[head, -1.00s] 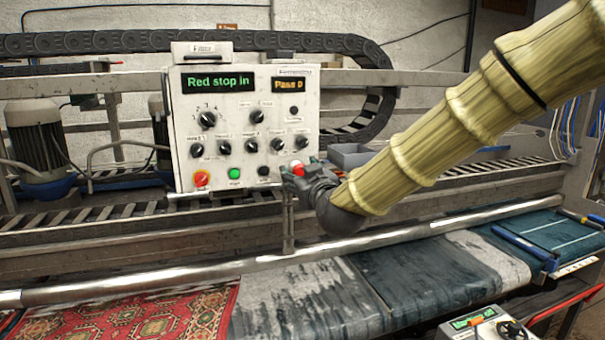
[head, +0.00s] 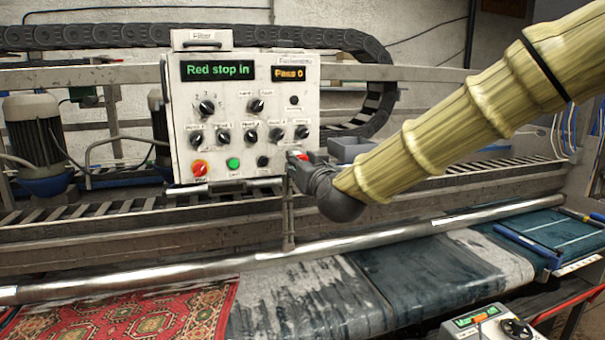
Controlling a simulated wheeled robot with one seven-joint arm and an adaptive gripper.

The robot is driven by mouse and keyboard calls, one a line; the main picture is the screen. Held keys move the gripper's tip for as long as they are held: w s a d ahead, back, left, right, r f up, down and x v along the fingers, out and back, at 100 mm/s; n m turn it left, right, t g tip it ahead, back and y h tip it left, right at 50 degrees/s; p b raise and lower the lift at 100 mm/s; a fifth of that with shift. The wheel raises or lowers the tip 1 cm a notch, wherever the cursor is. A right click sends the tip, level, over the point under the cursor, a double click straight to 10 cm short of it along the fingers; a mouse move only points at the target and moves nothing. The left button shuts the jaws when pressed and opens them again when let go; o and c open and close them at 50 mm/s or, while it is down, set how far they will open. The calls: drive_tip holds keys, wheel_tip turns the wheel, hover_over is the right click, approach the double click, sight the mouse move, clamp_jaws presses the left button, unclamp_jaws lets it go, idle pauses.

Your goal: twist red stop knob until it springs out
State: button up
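The white control panel (head: 230,70) stands left of centre, and its green display (head: 218,71) reads "Red stop in". A small red part (head: 299,155), which looks like the red stop knob, shows at the panel's lower right, at the tip of my gripper (head: 298,164). The dark fingers cover most of it. I cannot tell whether they touch it or have closed around it.
A green button (head: 233,163) and several black knobs sit left of my gripper. A grey bin (head: 352,150) stands behind my wrist. A metal roller (head: 130,278) runs below, over a red patterned rug (head: 150,316). A small control box (head: 490,324) is at the lower right.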

drive_tip(key=shift+m+b, duration=1.65)
drive_tip(key=shift+m, duration=0.45)
drive_tip(key=o, duration=1.1)
drive_tip(key=shift+c, duration=0.2)
drive_tip(key=shift+s, duration=0.1)
drive_tip(key=v, duration=1.1)
drive_tip(key=shift+s+d, duration=0.2)
drive_tip(key=shift+s, duration=0.15)
